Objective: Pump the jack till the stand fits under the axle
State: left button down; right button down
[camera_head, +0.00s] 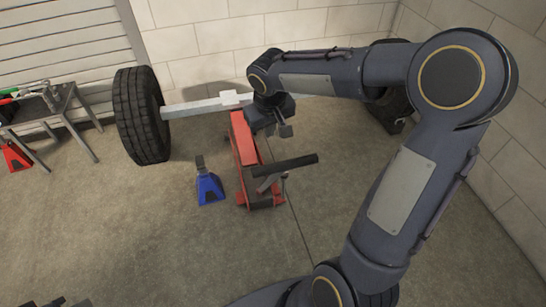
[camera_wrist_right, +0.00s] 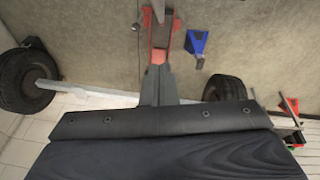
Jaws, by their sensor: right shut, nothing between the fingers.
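The red floor jack (camera_head: 244,150) stands on the floor with its far end beneath the grey axle (camera_head: 195,106); I cannot tell whether they touch. Its black-gripped handle (camera_head: 287,173) sticks out low to the right at the near end. The blue stand (camera_head: 208,188) is upright on the floor left of the jack, clear of the axle; it also shows in the right wrist view (camera_wrist_right: 197,42). My right gripper (camera_head: 285,130) is shut and empty, above and right of the jack, apart from the handle. Only a dark sliver, perhaps my left gripper (camera_head: 62,302), shows at the bottom-left edge.
A wheel (camera_head: 140,115) is on the axle's left end; another wheel (camera_wrist_right: 22,78) is at its other end, mostly behind my right arm in the head view. A tool bench (camera_head: 45,105) and red stand (camera_head: 15,156) are far left. Front floor is clear.

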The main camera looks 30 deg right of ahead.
jog(key=f, duration=0.7)
jog(key=d+f+b, duration=0.1)
jog(key=f, duration=0.3)
jog(key=shift+s, duration=0.25)
jog(key=shift+s+f, duration=0.25)
jog(key=shift+s, duration=0.2)
